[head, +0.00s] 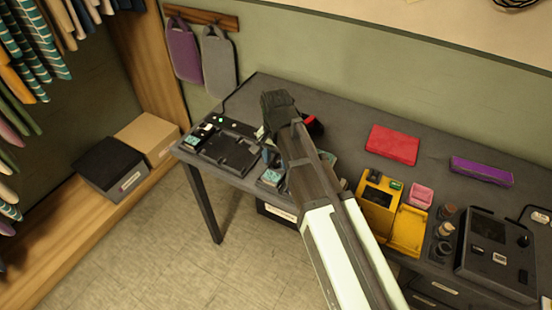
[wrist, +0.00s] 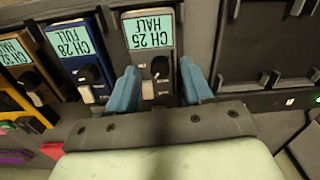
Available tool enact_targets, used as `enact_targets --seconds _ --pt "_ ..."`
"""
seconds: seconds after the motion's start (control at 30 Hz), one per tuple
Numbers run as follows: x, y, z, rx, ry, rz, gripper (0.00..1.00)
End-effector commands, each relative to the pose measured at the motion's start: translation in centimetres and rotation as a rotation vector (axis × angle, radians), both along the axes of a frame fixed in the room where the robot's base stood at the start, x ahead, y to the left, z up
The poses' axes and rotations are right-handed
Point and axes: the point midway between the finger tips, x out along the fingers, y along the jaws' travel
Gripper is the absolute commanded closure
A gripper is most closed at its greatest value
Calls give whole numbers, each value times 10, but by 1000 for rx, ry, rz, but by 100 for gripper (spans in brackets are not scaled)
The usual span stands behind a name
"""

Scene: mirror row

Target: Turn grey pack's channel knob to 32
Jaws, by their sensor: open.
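The grey pack (wrist: 150,50) is in the middle of the wrist view, its screen upside down and reading CH 25 HALF. Its dark round channel knob (wrist: 160,67) sits beside the screen, with a small light switch close by. My gripper (wrist: 159,72) is open, with one blue finger on each side of the pack's knob end. I cannot tell whether the fingers touch it. In the head view my arm ends in a dark wrist (head: 278,103) over the table, and I cannot make out the grey pack there.
The table (head: 345,125) also holds a red box (head: 392,144), a purple case (head: 482,171) and a yellow open case (head: 408,229).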

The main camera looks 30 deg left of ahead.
Motion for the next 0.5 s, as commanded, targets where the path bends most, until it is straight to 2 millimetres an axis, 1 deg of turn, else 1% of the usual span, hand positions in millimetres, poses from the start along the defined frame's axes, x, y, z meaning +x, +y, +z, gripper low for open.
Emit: enact_targets --seconds 0.1,0.4,0.5 --pt "0 0 -5 0 1 0 50" --pt "0 0 -5 0 0 0 50" --pt "0 0 -5 0 0 0 58"
